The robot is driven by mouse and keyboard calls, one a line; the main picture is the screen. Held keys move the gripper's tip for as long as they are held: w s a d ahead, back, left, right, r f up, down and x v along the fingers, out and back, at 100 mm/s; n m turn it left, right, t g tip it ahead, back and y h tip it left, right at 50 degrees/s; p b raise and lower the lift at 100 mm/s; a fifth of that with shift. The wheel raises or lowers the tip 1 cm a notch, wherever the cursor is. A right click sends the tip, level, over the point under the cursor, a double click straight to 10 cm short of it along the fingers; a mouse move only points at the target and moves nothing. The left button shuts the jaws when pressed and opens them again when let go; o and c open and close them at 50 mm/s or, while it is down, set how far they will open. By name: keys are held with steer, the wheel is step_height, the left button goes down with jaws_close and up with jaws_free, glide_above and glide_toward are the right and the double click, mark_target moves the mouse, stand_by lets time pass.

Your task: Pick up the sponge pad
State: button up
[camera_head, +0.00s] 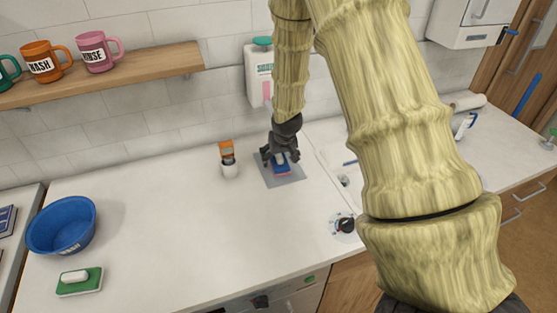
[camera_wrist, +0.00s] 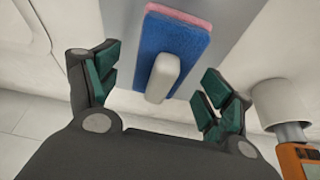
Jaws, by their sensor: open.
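The sponge pad (camera_head: 281,168) is blue with a pink layer and a pale raised grip. It lies on a grey mat (camera_head: 292,179) on the white counter. In the wrist view the blue sponge pad (camera_wrist: 182,42) is at top centre, with its pale grip (camera_wrist: 164,76) pointing toward me. My gripper (camera_head: 276,156) is over the pad and hides part of it. In the wrist view my gripper (camera_wrist: 160,82) is open, with one finger on each side of the pale grip and visible gaps to both.
An orange-topped item in a white holder (camera_head: 229,170) stands just left of the mat. A blue basin (camera_head: 62,228) and a green pad with a white top piece (camera_head: 80,281) are at left. A soap dispenser (camera_head: 256,78) hangs behind. The counter between is clear.

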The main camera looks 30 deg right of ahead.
steer(key=shift+w+d+f, duration=0.1)
steer(key=shift+w+f, duration=0.15)
steer(key=shift+f, duration=0.15)
steer(key=shift+s+r, duration=0.1)
steer(key=shift+c, duration=0.6)
steer(key=c, duration=1)
steer(key=shift+r+b, duration=0.8)
steer(key=shift+r, duration=0.6)
steer(key=shift+s+r, duration=0.15)
steer(key=shift+r, duration=0.15)
steer(key=s+b, duration=0.1)
steer(key=s, duration=0.4)
steer(key=s+a+r+b, duration=0.1)
steer(key=s+b, duration=0.1)
steer(key=s, duration=0.3)
steer(key=s+a+b, duration=0.1)
steer(key=s+b, duration=0.1)
steer(key=s, duration=0.3)
steer(key=shift+s+a+r, duration=0.2)
steer(key=shift+a+r, duration=0.05)
steer(key=shift+r, duration=0.05)
